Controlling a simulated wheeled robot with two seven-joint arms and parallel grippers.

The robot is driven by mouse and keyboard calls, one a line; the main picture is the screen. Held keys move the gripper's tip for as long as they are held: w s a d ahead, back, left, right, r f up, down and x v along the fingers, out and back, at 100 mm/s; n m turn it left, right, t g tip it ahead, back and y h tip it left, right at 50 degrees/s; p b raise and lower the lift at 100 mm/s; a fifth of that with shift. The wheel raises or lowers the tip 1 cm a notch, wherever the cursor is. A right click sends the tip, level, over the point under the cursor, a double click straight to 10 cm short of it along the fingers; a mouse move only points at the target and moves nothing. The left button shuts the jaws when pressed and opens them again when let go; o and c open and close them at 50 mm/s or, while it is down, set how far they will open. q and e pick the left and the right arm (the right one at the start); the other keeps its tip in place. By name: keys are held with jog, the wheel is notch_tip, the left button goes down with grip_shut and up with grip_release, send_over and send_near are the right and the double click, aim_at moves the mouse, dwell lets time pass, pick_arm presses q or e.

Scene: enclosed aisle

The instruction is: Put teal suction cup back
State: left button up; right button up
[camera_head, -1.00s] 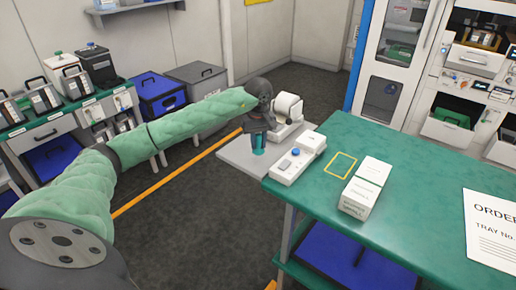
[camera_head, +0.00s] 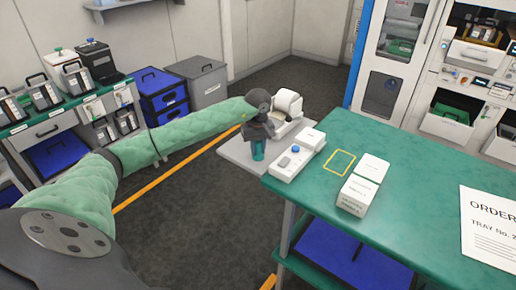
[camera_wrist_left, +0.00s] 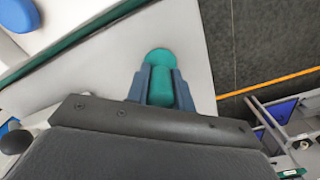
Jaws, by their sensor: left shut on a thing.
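The teal suction cup (camera_wrist_left: 159,82) is held between the two fingers of my left gripper (camera_wrist_left: 162,85) in the left wrist view. In the head view the teal piece (camera_head: 258,150) shows below the dark left gripper (camera_head: 258,140), just left of the white device on the green table's corner. A pale grey plate (camera_head: 238,154) lies beneath and around it. I cannot tell whether the cup touches the plate. My right gripper is not in view.
A white device with a blue button (camera_head: 296,155) stands close right of the gripper. White boxes (camera_head: 358,194) and an order sheet (camera_head: 488,225) lie on the green table (camera_head: 420,185). Blue and grey bins (camera_head: 165,97) stand behind my arm.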

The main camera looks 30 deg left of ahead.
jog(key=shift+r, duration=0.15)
pick_arm(q)
jog(key=o, duration=0.8)
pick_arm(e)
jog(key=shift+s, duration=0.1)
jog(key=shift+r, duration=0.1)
pick_arm(q)
jog(key=shift+r, duration=0.3)
jog(key=shift+r+b, duration=0.3)
notch_tip(320, 180, up, 11)
jog(key=b, duration=0.4)
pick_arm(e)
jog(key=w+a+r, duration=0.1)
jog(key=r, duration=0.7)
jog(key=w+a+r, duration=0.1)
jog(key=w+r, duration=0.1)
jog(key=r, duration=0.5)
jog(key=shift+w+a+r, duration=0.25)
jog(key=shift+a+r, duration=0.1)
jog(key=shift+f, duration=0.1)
